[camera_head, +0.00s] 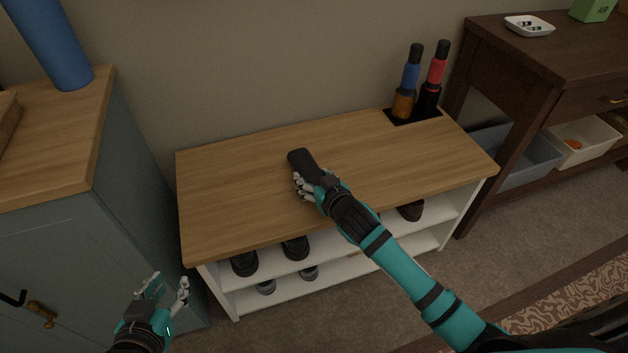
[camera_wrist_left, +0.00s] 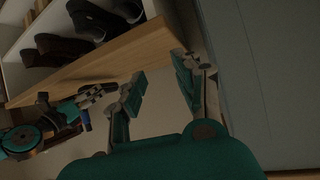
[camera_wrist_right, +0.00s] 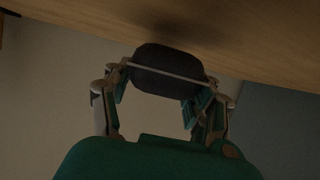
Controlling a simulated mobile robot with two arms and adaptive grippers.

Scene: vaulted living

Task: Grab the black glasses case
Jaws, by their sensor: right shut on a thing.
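The black glasses case (camera_head: 301,159) is at the middle of the wooden bench top (camera_head: 235,185). My right gripper (camera_head: 308,181) is shut on its near end. In the right wrist view the case (camera_wrist_right: 166,72) sits between the two fingers, with the wood surface beyond it; I cannot tell whether it touches the wood. My left gripper (camera_head: 163,289) is open and empty, low in front of the bench's left end. The left wrist view also shows its spread fingers (camera_wrist_left: 158,88).
Shoes (camera_head: 245,263) stand on the white shelves under the top. Two bottles, one blue-topped (camera_head: 407,85) and one red-topped (camera_head: 433,80), stand at the back right corner. A blue-grey cabinet (camera_head: 70,240) is at left and a dark wooden table (camera_head: 540,60) at right.

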